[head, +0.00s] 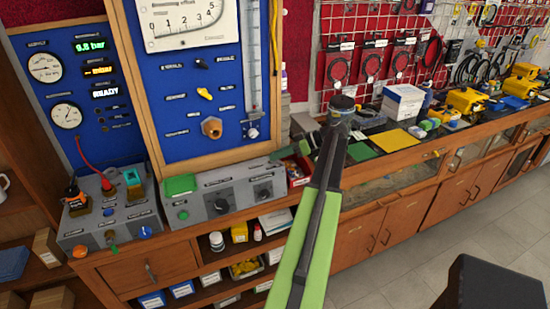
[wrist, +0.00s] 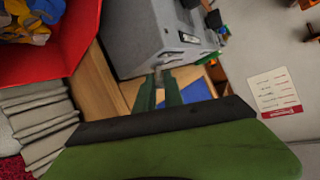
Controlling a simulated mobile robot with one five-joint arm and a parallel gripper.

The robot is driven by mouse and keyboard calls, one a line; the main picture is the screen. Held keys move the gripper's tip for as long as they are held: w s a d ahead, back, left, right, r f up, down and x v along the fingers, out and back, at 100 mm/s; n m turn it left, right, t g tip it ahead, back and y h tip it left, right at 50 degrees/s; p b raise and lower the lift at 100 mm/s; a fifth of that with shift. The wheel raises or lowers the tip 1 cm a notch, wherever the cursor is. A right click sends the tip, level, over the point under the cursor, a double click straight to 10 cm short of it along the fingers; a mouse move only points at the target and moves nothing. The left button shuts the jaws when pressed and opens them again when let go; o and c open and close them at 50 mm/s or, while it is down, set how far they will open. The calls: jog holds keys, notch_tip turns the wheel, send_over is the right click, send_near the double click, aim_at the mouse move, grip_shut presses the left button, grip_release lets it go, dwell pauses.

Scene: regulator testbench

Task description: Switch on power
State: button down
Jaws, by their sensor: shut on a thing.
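The grey control box (head: 237,200) stands on the wooden bench, with two dark knobs, a green button and a green block on top. My gripper (head: 279,155) is at its right end, small and partly merged with the background. In the wrist view the dark green fingers of my gripper (wrist: 160,80) are close together at the lower side of the grey box (wrist: 150,35). A small grey part (wrist: 160,75) shows between their tips, apparently on the box; whether it is a switch I cannot tell.
A second grey box (head: 115,215) with connectors stands left. A red bin (head: 298,168) sits right of the control box. A white carton (head: 403,102) and yellow tools are further right.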

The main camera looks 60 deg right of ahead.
jog(key=c, duration=1.5)
grip_release()
jog(key=shift+o, duration=0.2)
jog(key=p+v, duration=0.7)
jog(key=v, duration=1)
jog(key=shift+s+r, duration=0.15)
jog(key=shift+s, duration=0.05)
